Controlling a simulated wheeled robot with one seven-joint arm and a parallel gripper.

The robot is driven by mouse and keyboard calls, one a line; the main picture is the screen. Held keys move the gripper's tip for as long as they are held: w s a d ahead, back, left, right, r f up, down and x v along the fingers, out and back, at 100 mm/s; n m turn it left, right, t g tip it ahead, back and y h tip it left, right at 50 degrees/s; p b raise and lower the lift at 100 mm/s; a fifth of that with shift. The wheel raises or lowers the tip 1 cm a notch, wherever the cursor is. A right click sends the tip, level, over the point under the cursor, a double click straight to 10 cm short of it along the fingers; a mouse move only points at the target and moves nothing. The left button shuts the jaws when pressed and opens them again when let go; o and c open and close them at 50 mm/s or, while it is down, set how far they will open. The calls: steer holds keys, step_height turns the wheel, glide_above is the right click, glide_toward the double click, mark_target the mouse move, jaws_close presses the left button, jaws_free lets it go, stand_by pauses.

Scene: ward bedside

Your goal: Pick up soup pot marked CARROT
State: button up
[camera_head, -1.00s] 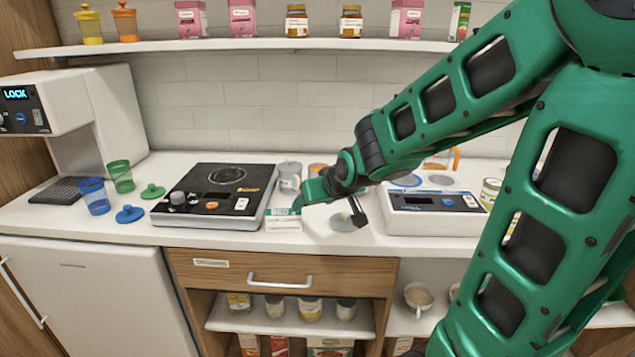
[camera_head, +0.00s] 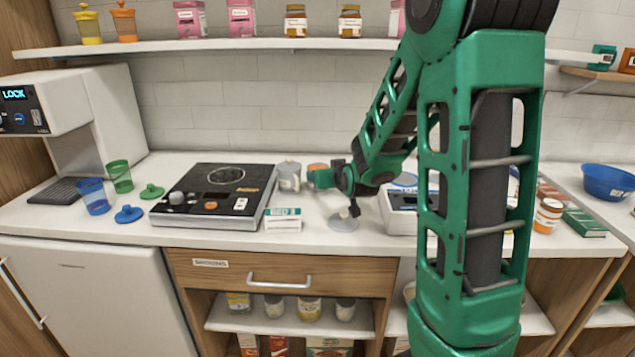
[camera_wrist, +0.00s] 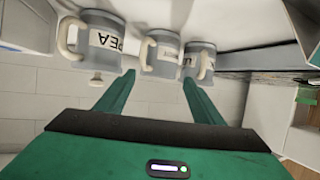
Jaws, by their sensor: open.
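In the head view my gripper (camera_head: 320,178) is at the back of the counter, just right of a grey pot (camera_head: 289,174); my arm hides much there.
A grey lid-like disc (camera_head: 343,221) lies on the counter. A white appliance (camera_head: 400,218) is at right, partly behind my arm. A shelf (camera_head: 250,45) runs above.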

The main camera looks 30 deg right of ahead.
steer(key=shift+r+x, duration=0.15)
steer(key=shift+x, duration=1.2)
steer(key=shift+r+x, duration=0.1)
steer(key=shift+x, duration=1.25)
steer(key=shift+w+d, duration=0.1)
steer(key=shift+c, duration=0.3)
steer(key=c, duration=0.9)
steer(key=shift+r, duration=0.2)
